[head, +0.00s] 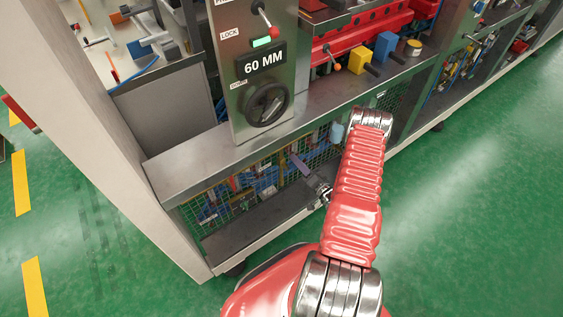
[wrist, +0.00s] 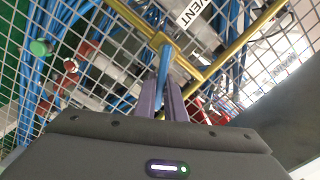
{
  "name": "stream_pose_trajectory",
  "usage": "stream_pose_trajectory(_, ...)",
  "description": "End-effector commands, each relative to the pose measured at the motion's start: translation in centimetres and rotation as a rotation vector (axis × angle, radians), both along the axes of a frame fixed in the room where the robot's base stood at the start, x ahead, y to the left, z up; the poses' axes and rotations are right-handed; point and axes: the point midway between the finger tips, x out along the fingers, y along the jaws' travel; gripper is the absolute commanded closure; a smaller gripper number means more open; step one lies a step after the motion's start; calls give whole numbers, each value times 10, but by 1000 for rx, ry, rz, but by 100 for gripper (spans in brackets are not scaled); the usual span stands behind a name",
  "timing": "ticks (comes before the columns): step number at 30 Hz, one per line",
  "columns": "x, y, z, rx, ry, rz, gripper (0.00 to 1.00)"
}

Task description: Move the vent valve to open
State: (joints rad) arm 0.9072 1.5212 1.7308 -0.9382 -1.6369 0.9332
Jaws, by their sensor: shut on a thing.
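The vent valve shows in the wrist view as a brass body (wrist: 158,41) on a brass pipe, in front of a wire mesh. Its blue lever (wrist: 167,63) runs down the picture from the body, at an angle to the pipe. A white VENT label (wrist: 195,13) is just above and right of it. My gripper (wrist: 163,88) has its purple-grey fingers close together around the lever. In the head view my gripper (head: 297,162) reaches the mesh front under the counter; the valve itself cannot be made out there.
Another brass pipe (wrist: 240,39) slants past on the right. Blue hoses and a green knob (wrist: 40,47) are at the left. In the head view, a steel counter (head: 235,150) overhangs the mesh, with a panel (head: 250,75) showing 60 MM above. A shelf (head: 240,232) lies below.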

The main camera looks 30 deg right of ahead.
Motion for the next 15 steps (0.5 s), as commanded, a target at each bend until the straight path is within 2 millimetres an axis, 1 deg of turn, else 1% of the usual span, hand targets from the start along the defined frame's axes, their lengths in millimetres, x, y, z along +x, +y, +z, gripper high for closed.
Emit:
stream_pose_trajectory(4, 0, 3, 2, -71, 2, 2, 100)
stream_pose_trajectory(15, 0, 4, 3, -94, 1, 2, 100)
